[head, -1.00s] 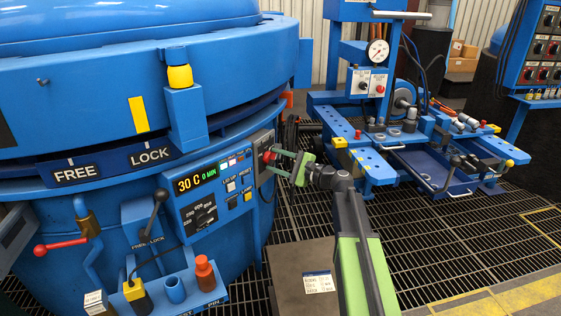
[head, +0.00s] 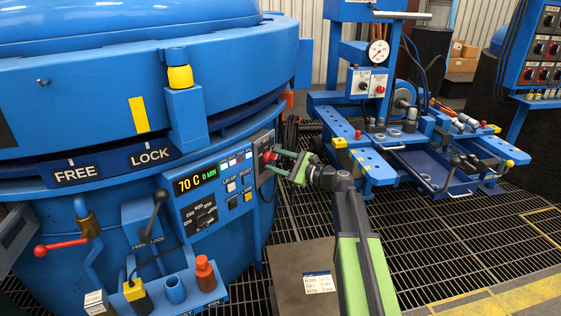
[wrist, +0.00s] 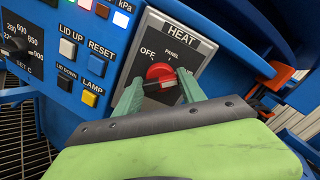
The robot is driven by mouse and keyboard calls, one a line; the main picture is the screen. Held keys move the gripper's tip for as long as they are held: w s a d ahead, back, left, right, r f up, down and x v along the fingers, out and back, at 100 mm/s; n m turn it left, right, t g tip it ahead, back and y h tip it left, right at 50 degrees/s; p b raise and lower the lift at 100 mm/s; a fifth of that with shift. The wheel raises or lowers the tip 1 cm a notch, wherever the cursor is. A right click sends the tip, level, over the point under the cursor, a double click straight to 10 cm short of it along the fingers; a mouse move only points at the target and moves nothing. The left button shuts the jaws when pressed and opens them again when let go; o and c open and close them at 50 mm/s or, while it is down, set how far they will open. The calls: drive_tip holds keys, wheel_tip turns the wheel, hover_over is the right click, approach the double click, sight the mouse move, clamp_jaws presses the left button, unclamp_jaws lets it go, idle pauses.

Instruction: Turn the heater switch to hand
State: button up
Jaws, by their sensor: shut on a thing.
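The heater switch is a red knob (wrist: 160,72) on a grey plate (wrist: 195,48) marked HEAT, with OFF at its left and PANEL above. No HAND mark can be read; the plate's right side is partly behind a finger. The knob also shows small in the head view (head: 268,157), at the right end of the furnace panel. My gripper (wrist: 160,80) has its green fingers on both sides of the knob and is shut on it. It also shows in the head view (head: 279,159). Which mark the knob points to I cannot tell.
The furnace control panel (head: 219,197) has a display (head: 195,183) reading 70 C and 0 MIN. LID UP, RESET, LID DOWN and LAMP buttons (wrist: 90,97) sit left of the switch. A blue workbench (head: 372,160) stands to the right. Dark grating floor (head: 300,215) lies between.

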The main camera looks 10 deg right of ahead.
drive_tip(key=o, duration=1.2)
drive_tip(key=shift+a, duration=0.2)
drive_tip(key=shift+c, duration=0.2)
drive_tip(key=shift+o, duration=1)
drive_tip(key=shift+d, duration=0.1)
drive_tip(key=v, duration=1.7)
drive_tip(key=shift+s, duration=0.2)
drive_tip(key=shift+d, duration=0.1)
